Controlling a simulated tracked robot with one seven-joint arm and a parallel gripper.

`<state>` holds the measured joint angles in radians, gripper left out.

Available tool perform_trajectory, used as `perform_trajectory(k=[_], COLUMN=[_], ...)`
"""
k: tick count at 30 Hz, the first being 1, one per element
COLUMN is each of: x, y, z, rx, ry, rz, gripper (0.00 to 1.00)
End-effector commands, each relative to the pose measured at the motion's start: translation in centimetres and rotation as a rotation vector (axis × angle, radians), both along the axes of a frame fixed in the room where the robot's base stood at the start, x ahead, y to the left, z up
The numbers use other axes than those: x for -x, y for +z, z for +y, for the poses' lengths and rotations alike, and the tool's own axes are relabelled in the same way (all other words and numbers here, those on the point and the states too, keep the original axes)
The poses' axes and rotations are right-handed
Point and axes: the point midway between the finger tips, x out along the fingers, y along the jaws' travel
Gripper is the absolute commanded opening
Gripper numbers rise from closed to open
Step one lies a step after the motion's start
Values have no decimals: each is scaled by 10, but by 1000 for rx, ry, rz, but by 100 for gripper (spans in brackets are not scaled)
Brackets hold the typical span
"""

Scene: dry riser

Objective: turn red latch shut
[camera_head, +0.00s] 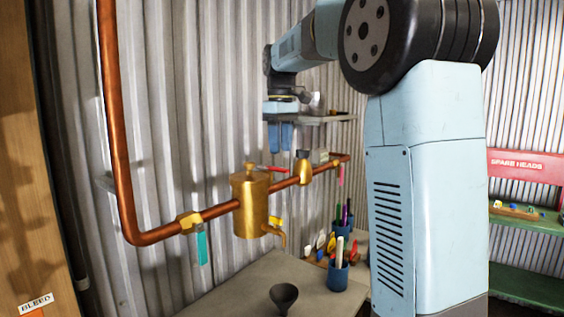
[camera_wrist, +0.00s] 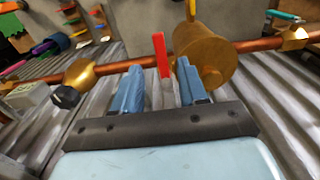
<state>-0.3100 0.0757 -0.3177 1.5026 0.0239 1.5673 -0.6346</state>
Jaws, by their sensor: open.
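The red latch (camera_head: 275,169) is a thin red bar beside the top of the brass pot (camera_head: 250,207) on the copper pipe. In the head view it looks roughly level. In the wrist view the red latch (camera_wrist: 161,52) stands between the tips of my two blue fingers, with a gap on each side. My gripper (camera_head: 280,148) is open and points down just above the latch in the head view; the fingers also show in the wrist view (camera_wrist: 159,66). Whether either finger touches the latch is hard to tell.
The copper pipe (camera_head: 158,236) runs along the corrugated wall, with a yellow fitting (camera_head: 189,222) and a brass bulb (camera_head: 304,172). A small shelf (camera_head: 325,120) is behind my gripper. Below, a bench (camera_head: 225,297) holds a dark funnel (camera_head: 284,296) and a blue cup (camera_head: 338,277).

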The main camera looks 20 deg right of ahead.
Motion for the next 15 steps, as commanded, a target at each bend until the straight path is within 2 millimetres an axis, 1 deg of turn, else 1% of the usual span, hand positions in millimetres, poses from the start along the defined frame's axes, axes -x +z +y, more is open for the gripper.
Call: perform_trajectory(k=[1, 6, 9, 15], x=[0, 0, 0, 0], y=[-9, -33, -43, -51], z=[0, 0, 0, 0], rx=[0, 1, 1, 1], ry=[1, 1, 0, 0], rz=[2, 1, 1, 1], gripper=[43, 43, 43, 43])
